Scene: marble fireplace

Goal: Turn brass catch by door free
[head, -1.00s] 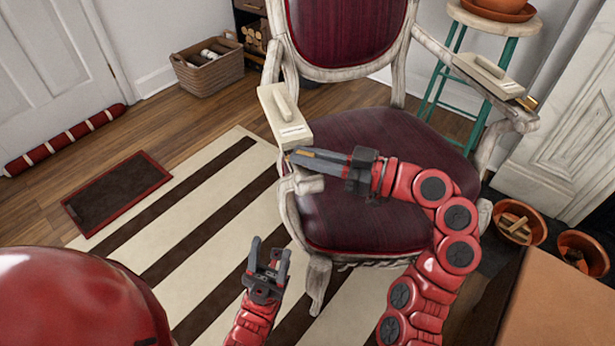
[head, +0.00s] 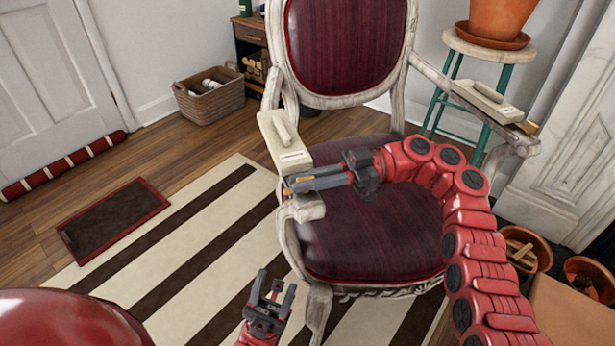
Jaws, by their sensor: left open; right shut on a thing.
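A dark red upholstered chair (head: 365,215) with a worn white frame stands in the middle. A cream block with a raised handle (head: 283,146) sits on its left armrest, on the side of the white door (head: 50,75). My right gripper (head: 292,187) reaches across the seat and is shut on the small brass catch (head: 287,190) at that armrest's front end. The fingers hide most of the catch, so its angle is unclear. A second brass catch (head: 528,127) shows at the right armrest's front, beyond a similar cream block (head: 487,100). My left gripper (head: 270,288) is open and empty, low over the striped rug.
A striped rug (head: 190,235) and a dark doormat (head: 115,220) lie left of the chair. A wicker basket (head: 210,95) stands behind. A teal-legged stool (head: 487,45) holds a terracotta pot (head: 502,18). More pots (head: 528,249) and a cardboard box (head: 570,315) crowd the right.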

